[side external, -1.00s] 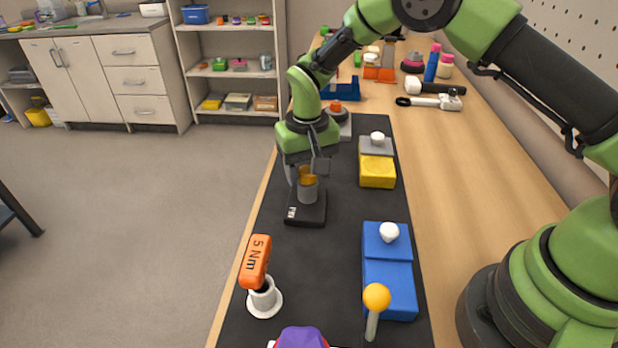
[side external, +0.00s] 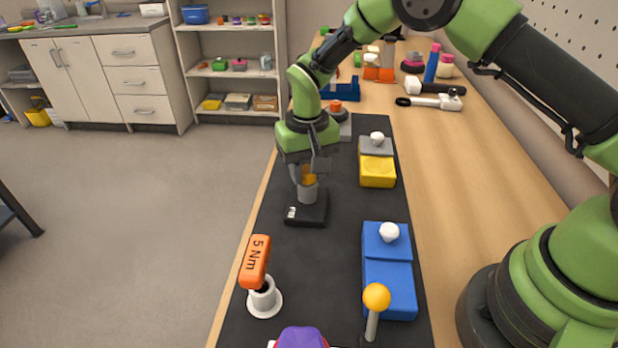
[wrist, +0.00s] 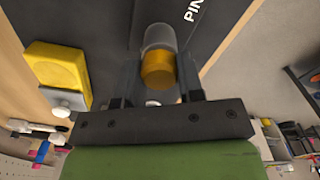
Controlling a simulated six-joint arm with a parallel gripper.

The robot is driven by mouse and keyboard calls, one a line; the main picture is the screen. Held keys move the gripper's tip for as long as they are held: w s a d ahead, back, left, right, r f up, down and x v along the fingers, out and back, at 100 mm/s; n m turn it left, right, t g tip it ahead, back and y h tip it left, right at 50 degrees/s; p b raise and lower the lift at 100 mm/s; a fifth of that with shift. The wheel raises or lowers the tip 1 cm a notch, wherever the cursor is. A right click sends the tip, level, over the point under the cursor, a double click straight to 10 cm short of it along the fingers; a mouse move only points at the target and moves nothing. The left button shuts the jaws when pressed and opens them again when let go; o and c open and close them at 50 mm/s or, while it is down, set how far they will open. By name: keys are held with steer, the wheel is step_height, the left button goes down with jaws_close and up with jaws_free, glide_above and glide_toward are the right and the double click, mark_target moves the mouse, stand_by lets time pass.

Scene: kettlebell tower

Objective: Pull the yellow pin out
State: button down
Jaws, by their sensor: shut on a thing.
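The yellow pin (side external: 308,179) stands upright in a grey socket (side external: 307,194) on a black base block (side external: 306,212) on the dark mat. Its yellow top also shows in the wrist view (wrist: 158,70), between the fingers. My gripper (side external: 308,172) points down from above and is shut on the pin's yellow top. In the wrist view (wrist: 160,80) the fingers lie on either side of it. Lettering starting "PIN" shows on the black block in the wrist view. The pin's lower part is hidden in the socket.
A yellow box (side external: 377,172) with a white knob stands to the right. A blue box (side external: 388,285) and a yellow-ball lever (side external: 376,300) are nearer the camera. An orange 5 Nm handle (side external: 255,262) stands in a white holder at front left. The mat between is clear.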

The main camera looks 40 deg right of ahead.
mark_target(307, 168)
steer(key=shift+r, duration=0.6)
steer(key=shift+r, duration=2.75)
